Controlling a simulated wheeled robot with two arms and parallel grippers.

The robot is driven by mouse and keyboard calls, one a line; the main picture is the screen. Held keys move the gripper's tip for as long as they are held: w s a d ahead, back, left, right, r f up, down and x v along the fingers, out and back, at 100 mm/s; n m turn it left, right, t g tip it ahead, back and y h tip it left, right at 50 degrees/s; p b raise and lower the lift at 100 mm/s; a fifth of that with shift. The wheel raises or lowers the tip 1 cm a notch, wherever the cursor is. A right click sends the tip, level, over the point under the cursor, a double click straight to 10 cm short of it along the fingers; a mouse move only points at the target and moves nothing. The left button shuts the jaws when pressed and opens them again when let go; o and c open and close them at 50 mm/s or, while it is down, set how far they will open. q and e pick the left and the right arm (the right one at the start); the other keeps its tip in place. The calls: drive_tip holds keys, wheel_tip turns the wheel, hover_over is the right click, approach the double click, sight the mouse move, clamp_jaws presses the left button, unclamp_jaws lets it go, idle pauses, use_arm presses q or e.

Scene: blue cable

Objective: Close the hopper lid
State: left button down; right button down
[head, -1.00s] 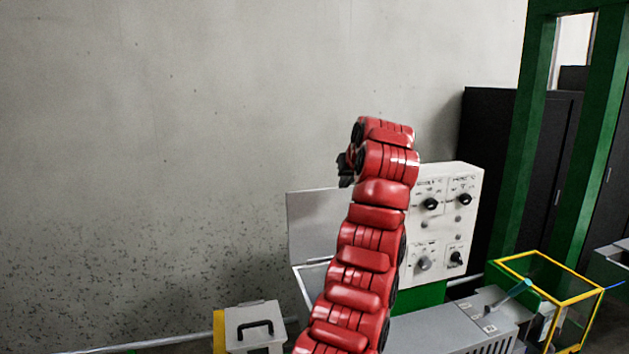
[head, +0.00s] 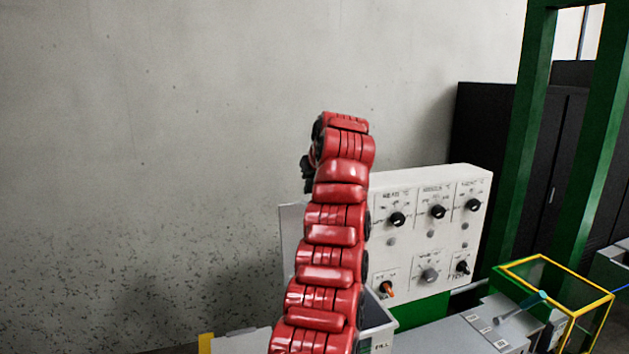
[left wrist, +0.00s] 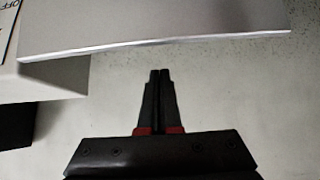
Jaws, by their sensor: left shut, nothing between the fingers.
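The hopper lid (head: 290,240) is a light grey panel standing raised against the wall side, mostly hidden behind my left arm in the head view. In the left wrist view the lid (left wrist: 160,22) is a broad grey plate with a bright edge across the top. The hopper (head: 379,332), marked "FILL", shows partly to the right of my arm. My left gripper (head: 307,173) is dark and small at the arm's far end, above the lid in the picture. In the left wrist view its fingers (left wrist: 158,72) are together and empty, with a visible gap below the lid's edge. My right gripper is out of view.
A white control panel (head: 430,225) with several knobs stands right of my arm. A yellow-framed clear box (head: 553,290) and a green post (head: 590,150) are at the right. The pale wall (head: 150,130) is behind; the space to the left is free.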

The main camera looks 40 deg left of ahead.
use_arm(q)
drive_tip(key=shift+s+d+f, duration=0.25)
drive_tip(key=shift+d+f, duration=0.15)
drive_tip(key=shift+f, duration=0.2)
drive_tip(key=shift+s+d+f, duration=0.25)
drive_tip(key=shift+d+f, duration=0.15)
drive_tip(key=shift+f, duration=0.15)
drive_tip(key=shift+d+r, duration=0.1)
drive_tip(key=shift+d, duration=0.1)
drive_tip(key=shift+a, duration=0.1)
